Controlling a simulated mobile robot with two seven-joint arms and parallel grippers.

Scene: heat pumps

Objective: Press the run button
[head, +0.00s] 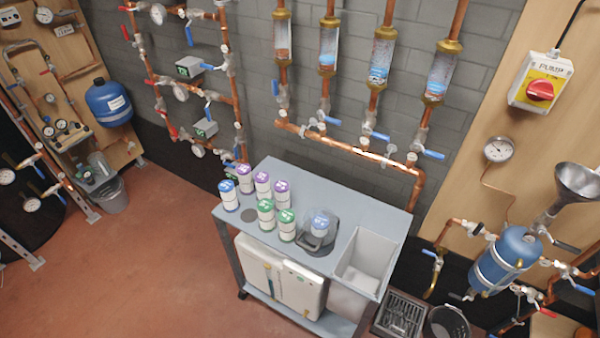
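No button marked as run can be made out in the head view. A black appliance (317,240) sits on the grey cart top, with a blue-labelled jar (320,222) on or in it; any buttons on it are too small to tell. A grey box with a yellow face and a red rotary knob (540,90), labelled PUMP, is fixed to the wooden panel at the upper right. Neither of my grippers shows in this view.
The cart (385,212) holds several labelled canisters (263,185) left of the appliance and a square sink basin (362,263) right of it. Copper pipes and valves line the brick wall behind. A blue tank (506,260) hangs at right. The red floor (150,260) is clear at left.

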